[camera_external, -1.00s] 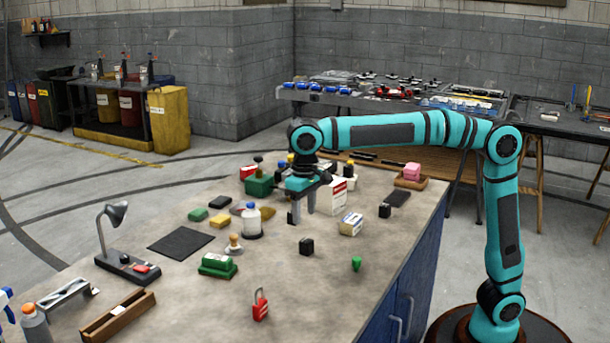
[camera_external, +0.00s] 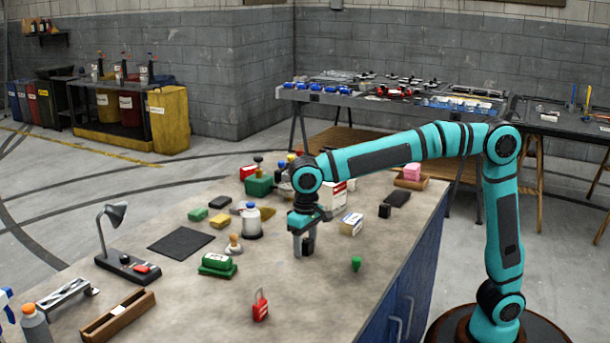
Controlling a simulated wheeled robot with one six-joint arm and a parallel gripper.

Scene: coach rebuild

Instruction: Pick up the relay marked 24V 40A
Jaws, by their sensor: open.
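Two small black blocks that look like relays stand on the workbench; their markings are too small to read. One black block (camera_external: 308,246) is at the middle of the bench, at my gripper's fingers. The other black block (camera_external: 384,211) stands farther right, near the bench's right edge. My gripper (camera_external: 304,245) points down, open, with its fingers low beside the middle block. The fingers partly hide that block, and I cannot tell whether they touch it or fully straddle it.
A white and yellow box (camera_external: 351,224) stands just right of my gripper. A white bottle (camera_external: 251,222) is to the left. A green pear-shaped item (camera_external: 356,263) and a red padlock (camera_external: 261,305) lie nearer the front. The bench surface between them is clear.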

